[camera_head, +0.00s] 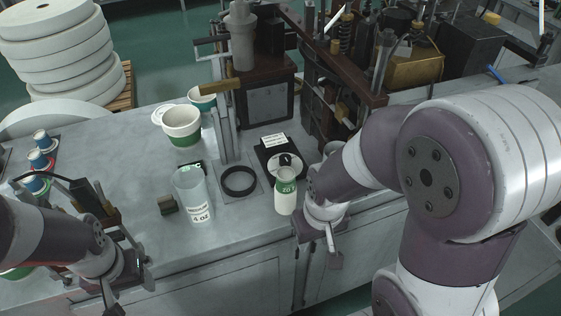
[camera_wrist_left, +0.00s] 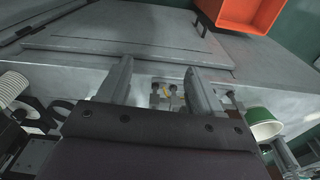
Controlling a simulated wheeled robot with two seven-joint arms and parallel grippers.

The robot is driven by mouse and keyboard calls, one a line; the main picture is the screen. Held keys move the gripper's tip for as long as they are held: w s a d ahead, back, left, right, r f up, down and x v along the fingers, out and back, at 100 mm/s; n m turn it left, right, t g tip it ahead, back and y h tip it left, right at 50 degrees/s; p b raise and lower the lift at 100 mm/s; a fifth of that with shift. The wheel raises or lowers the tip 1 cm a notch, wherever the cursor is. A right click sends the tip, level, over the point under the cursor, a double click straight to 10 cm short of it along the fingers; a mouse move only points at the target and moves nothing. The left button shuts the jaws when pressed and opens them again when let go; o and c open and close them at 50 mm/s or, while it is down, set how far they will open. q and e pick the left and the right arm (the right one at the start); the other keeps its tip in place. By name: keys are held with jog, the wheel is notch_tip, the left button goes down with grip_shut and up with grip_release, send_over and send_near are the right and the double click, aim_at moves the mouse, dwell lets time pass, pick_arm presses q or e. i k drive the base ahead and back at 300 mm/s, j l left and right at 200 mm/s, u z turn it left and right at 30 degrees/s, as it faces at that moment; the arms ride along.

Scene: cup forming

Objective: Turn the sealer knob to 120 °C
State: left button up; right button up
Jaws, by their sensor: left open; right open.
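The sealer knob (camera_head: 286,159) is small and black, on a round white dial (camera_head: 277,168) set in a black plate. A white label (camera_head: 273,141) stands behind it. A bottle with a green band (camera_head: 285,195) stands in front and hides part of the dial. I cannot read the dial's marks or the knob's setting. My right gripper (camera_head: 333,255) is open and empty, pointing down at the bench's front edge, right of and nearer than the knob. My left gripper (camera_head: 112,295) is open at the lower left, far from the knob; its spread fingers (camera_wrist_left: 160,85) show empty in the left wrist view.
A clear cup marked 4 oz (camera_head: 193,195), a black ring (camera_head: 239,181), a dark block (camera_head: 168,205) and green-banded tubs (camera_head: 182,126) stand left of the dial. Machinery (camera_head: 268,95) rises behind it. An orange bin (camera_wrist_left: 243,12) shows in the left wrist view.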

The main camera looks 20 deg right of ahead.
aim_at(285, 159)
jog(key=l, duration=2.4)
jog(key=k, duration=0.05)
